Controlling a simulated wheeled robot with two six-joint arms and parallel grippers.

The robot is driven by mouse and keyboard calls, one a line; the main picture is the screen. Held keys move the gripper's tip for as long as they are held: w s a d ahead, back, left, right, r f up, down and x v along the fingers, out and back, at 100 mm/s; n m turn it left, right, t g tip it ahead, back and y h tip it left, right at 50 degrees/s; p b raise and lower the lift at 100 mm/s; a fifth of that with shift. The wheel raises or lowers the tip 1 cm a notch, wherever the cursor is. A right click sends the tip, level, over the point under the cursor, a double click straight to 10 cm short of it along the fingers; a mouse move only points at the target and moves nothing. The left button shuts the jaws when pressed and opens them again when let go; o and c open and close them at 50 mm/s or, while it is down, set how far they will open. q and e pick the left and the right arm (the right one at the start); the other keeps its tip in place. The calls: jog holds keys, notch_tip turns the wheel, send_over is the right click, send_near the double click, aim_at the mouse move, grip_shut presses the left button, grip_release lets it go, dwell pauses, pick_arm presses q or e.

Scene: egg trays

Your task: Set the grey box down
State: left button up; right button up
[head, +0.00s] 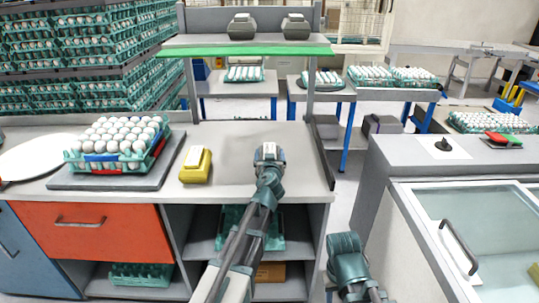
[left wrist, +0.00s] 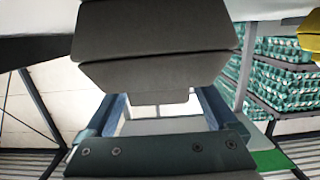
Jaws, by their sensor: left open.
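The dark grey box (left wrist: 155,50) fills the upper middle of the left wrist view, with the counter edge at the top of that picture. My left gripper (head: 269,160) is over the right part of the counter (head: 228,140). In the left wrist view its two fingers are apart, one on each side of the box's narrower end. Whether they touch it cannot be told. In the head view the gripper hides most of the box. My right arm shows at the lower right, but its jaws do not show.
A yellow box (head: 196,165) stands left of my left gripper. Further left, an egg tray (head: 80,164) full of eggs sits on a grey plate (head: 120,178). Two grey boxes (head: 241,27) (head: 295,27) stand on the green-edged shelf (head: 247,50) above. Counter between the yellow box and gripper is clear.

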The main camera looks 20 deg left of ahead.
pick_arm(q)
jog(key=shift+r, duration=0.1)
jog(key=p+v, duration=0.2)
jog(key=v, duration=1)
